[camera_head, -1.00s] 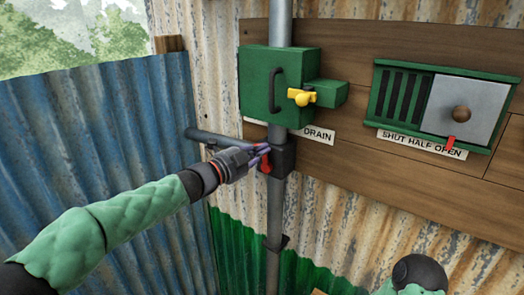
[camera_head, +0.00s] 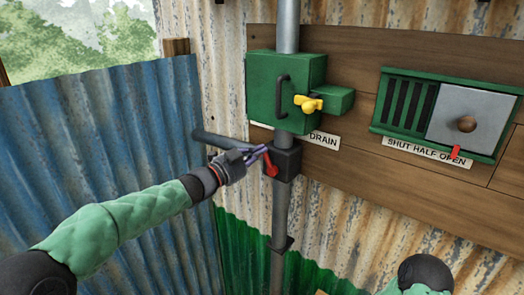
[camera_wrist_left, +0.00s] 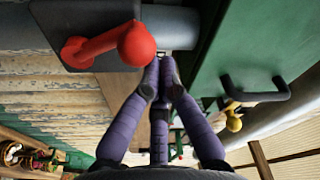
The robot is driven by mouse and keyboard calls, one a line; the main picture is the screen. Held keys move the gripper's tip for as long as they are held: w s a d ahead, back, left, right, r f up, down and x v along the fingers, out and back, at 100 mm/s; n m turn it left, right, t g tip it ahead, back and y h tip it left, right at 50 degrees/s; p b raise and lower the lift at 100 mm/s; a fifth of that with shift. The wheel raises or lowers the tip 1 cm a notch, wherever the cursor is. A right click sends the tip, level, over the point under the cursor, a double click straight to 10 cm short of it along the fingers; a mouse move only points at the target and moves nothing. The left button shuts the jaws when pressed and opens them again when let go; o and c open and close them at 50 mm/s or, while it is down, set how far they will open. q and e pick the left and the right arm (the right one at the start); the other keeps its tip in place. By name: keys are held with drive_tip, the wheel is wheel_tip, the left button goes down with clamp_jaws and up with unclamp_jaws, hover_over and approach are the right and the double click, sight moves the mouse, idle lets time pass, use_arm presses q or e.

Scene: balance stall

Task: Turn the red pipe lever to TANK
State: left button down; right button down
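The red pipe lever (camera_head: 271,166) hangs from a black valve block (camera_head: 288,162) on the grey vertical pipe, below the green box. In the left wrist view the red lever (camera_wrist_left: 105,44) shows large, with its rounded knob just beyond and left of my fingertips. My left gripper (camera_head: 262,152) is beside the lever, its purple fingers drawn together at the tips (camera_wrist_left: 161,62) with nothing seen between them. I cannot tell whether they touch the knob. A DRAIN label (camera_head: 324,140) is right of the pipe; no TANK wording is readable. My right gripper is out of view.
A green box (camera_head: 275,92) with a dark handle and yellow knob (camera_head: 308,104) sits just above the lever. A dark side pipe (camera_head: 213,138) runs left from the valve. A vent with a sliding plate (camera_head: 472,116) is at right. Blue corrugated sheet (camera_head: 100,150) stands at left.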

use_arm(q)
drive_tip(key=shift+w+a+n, duration=0.25)
drive_tip(key=shift+a+n, duration=0.05)
drive_tip(key=shift+n, duration=0.2)
drive_tip(key=shift+f, duration=0.1)
drive_tip(key=shift+d, duration=0.1)
